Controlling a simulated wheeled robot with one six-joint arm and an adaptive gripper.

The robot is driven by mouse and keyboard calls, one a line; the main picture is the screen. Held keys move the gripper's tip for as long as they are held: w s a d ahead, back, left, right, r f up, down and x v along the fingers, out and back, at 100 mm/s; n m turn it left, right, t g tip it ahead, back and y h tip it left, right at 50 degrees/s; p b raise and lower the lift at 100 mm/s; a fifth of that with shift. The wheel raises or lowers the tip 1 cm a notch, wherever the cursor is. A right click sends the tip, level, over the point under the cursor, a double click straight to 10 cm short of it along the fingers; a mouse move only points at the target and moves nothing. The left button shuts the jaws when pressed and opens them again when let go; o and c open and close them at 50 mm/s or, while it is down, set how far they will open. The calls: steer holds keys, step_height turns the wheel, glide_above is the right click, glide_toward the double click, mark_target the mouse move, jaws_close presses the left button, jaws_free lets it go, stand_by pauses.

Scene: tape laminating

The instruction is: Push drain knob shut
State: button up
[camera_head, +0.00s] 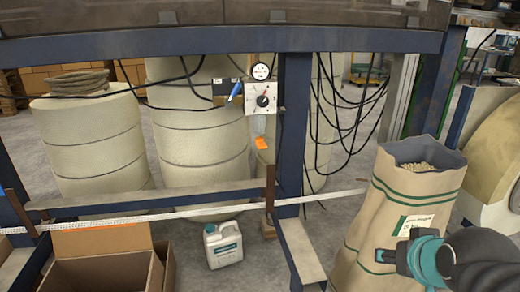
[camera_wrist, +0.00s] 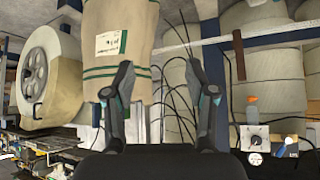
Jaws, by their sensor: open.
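A pale control panel (camera_head: 261,88) hangs on the blue frame in the head view, left of the upright post. It bears a round black knob (camera_head: 263,100). Left of it is a small unit with a blue handle (camera_head: 236,90). I cannot tell for certain which one is the drain knob, or whether it is open or shut. In the upside-down wrist view the black knob (camera_wrist: 254,139) shows at the lower right, well away from my fingers. My gripper (camera_wrist: 159,68) is open and empty, its two fingers spread in front of the paper sack.
A tall paper sack (camera_head: 396,215) of pellets stands at the right, close to my arm. A blue post (camera_head: 291,140) and hanging black cables (camera_head: 345,125) lie between sack and panel. A white jug (camera_head: 223,245) and cardboard box (camera_head: 100,265) stand on the floor.

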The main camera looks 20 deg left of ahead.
steer(key=w+a+n+t+y, duration=0.2)
steer(key=w+a, duration=0.5)
steer(key=w, duration=0.1)
steer(key=n+t+y+b, duration=0.3)
steer(key=t+y, duration=0.2)
steer(key=y, duration=0.1)
glide_toward(263, 147)
steer(key=x, duration=0.5)
steer(key=p+x, duration=0.1)
steer(key=x, duration=0.4)
steer(key=shift+f, duration=0.2)
steer(key=shift+c, duration=0.2)
